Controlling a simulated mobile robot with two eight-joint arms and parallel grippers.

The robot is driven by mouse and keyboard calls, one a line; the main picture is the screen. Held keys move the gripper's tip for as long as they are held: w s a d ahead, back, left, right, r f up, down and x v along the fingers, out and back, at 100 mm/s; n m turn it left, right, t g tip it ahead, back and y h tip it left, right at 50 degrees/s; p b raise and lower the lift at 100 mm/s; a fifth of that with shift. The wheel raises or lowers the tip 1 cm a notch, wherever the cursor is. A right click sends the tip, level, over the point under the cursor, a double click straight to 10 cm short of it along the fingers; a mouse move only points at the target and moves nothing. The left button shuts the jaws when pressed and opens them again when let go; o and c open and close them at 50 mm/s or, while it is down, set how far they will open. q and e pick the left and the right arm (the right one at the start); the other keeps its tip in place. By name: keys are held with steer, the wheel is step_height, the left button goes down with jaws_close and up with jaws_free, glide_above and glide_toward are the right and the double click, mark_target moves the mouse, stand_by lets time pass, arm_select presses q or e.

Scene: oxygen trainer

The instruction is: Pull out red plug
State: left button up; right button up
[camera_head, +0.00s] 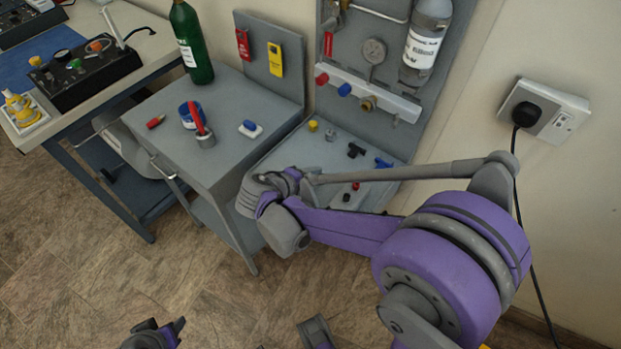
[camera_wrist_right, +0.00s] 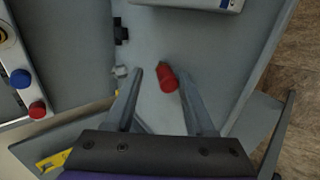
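The red plug (camera_wrist_right: 168,80) is a short red cylinder over a grey surface in the right wrist view. My right gripper (camera_wrist_right: 161,73) is open, with one finger on each side of the plug. There is a clear gap to the left finger; the right finger is very close, and I cannot tell whether it touches. In the head view my right arm reaches over the lower grey shelf (camera_head: 292,157) and hides its own fingers and probably this plug. Dark and purple parts, likely my left gripper (camera_head: 158,333), show at the bottom edge; its fingers are not clear.
On the shelf are a black fitting (camera_head: 355,150) and a blue fitting (camera_head: 383,163). The rail behind carries a red knob (camera_head: 321,79) and a blue knob (camera_head: 344,89). A cart at left holds a green bottle (camera_head: 191,45), a blue tape roll (camera_head: 190,115) and small parts.

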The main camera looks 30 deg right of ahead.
steer(key=shift+a, duration=0.1)
steer(key=p+v, duration=0.1)
steer(key=v, duration=0.9)
steer(key=shift+a+r+p, duration=0.2)
steer(key=shift+r+p, duration=0.05)
steer(key=shift+p, duration=0.05)
stand_by(0.3)
